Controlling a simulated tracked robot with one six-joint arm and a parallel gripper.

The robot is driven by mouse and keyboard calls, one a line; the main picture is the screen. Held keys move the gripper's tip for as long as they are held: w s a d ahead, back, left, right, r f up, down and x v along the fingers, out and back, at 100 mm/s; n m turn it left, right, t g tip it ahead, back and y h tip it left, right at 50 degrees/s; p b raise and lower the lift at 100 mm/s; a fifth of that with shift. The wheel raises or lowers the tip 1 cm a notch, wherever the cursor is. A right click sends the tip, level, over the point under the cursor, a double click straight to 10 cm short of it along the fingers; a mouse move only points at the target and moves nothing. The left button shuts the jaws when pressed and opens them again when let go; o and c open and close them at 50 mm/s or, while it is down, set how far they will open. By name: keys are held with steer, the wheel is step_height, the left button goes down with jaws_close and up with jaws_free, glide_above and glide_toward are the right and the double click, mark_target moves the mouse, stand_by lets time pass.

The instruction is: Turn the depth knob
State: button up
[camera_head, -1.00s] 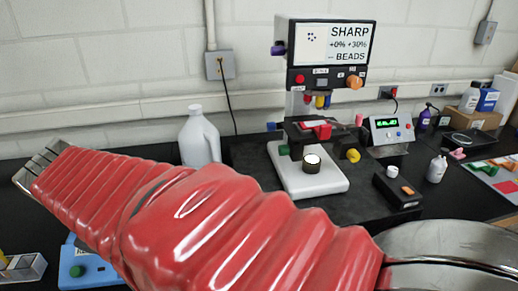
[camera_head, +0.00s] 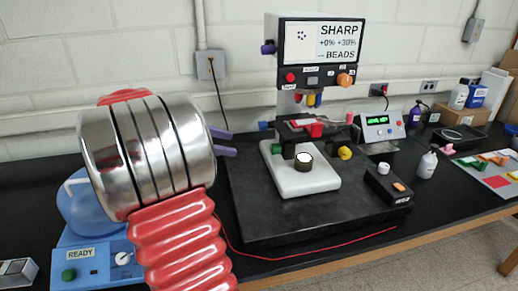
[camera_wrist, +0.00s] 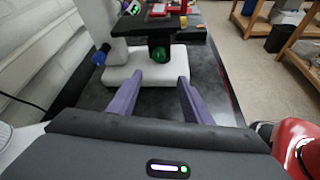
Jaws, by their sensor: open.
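A microscope with a screen (camera_head: 335,42) reading "SHARP" stands on a white base (camera_head: 303,180). I cannot tell which of its knobs is the depth knob. A purple knob (camera_head: 268,47) and an orange knob (camera_head: 344,80) are at the screen housing. Lower down are a blue knob (camera_head: 263,126), a green knob (camera_head: 276,148) and a yellow knob (camera_head: 345,153). My gripper (camera_head: 224,143) is open and empty, left of the stage. In the wrist view, my gripper (camera_wrist: 158,98) has the green knob (camera_wrist: 158,56) ahead between its purple fingers, apart from them; the blue knob (camera_wrist: 98,58) is further left.
A small control box (camera_head: 382,127) with a green display stands behind right, and a black box (camera_head: 388,186) at front right. A bottle (camera_head: 427,163) stands beyond it. A red cable (camera_head: 320,253) lies along the front. A blue "READY" device (camera_head: 100,264) is at left.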

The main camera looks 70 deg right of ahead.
mark_target(271, 149)
steer(key=shift+s+d+r+g, duration=0.1)
steer(key=shift+s+d+g, duration=0.2)
steer(key=shift+d, duration=0.15)
steer(key=x, duration=1.3)
steer(key=shift+s+d, duration=0.2)
